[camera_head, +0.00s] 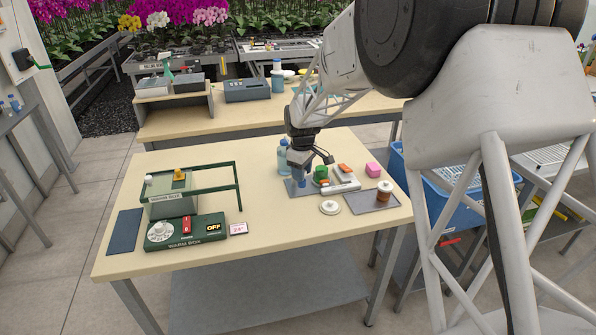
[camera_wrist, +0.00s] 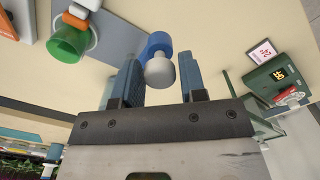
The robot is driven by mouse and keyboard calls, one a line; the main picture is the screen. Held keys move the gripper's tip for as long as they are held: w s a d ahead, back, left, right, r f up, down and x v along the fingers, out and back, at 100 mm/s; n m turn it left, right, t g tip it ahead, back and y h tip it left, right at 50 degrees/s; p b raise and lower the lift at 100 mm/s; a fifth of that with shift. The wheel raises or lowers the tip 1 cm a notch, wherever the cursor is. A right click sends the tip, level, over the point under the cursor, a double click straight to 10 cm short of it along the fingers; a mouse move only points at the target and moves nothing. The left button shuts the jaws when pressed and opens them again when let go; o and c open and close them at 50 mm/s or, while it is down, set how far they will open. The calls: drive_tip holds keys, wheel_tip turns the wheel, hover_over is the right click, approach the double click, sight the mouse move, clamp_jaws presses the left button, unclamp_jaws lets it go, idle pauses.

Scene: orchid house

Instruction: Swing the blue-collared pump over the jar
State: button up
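The blue-collared pump (camera_wrist: 153,43) lies ahead of my gripper in the wrist view, its pale grey knob (camera_wrist: 160,73) between the fingers with a gap on both sides. In the head view its blue part (camera_head: 300,180) shows just under my gripper (camera_head: 311,160), on a grey mat. My gripper is open and empty; its two blue-grey fingers (camera_wrist: 161,88) also show in the wrist view. A brown jar with a white top (camera_head: 384,194) stands on a grey tray (camera_head: 366,204) to the right. I cannot tell whether the fingers touch the pump.
A green-collared piece (camera_head: 320,173) and a white stand with orange parts (camera_head: 343,180) are close to the right of my gripper. A blue-capped bottle (camera_head: 283,158) stands close behind left.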

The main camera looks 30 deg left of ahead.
drive_tip(key=shift+w+d, duration=0.1)
drive_tip(key=shift+w, duration=0.05)
drive_tip(key=shift+w+d, duration=0.4)
drive_tip(key=shift+w, duration=0.2)
drive_tip(key=shift+w+d, duration=0.35)
drive_tip(key=shift+w, duration=0.25)
drive_tip(key=shift+w, duration=0.1)
drive_tip(key=shift+w+d, duration=0.3)
drive_tip(key=shift+w, duration=0.3)
drive_tip(key=shift+w+d, duration=0.25)
drive_tip(key=shift+w, duration=0.35)
drive_tip(key=shift+w, duration=0.2)
drive_tip(key=shift+w+d, duration=0.15)
drive_tip(key=shift+w, duration=1.2)
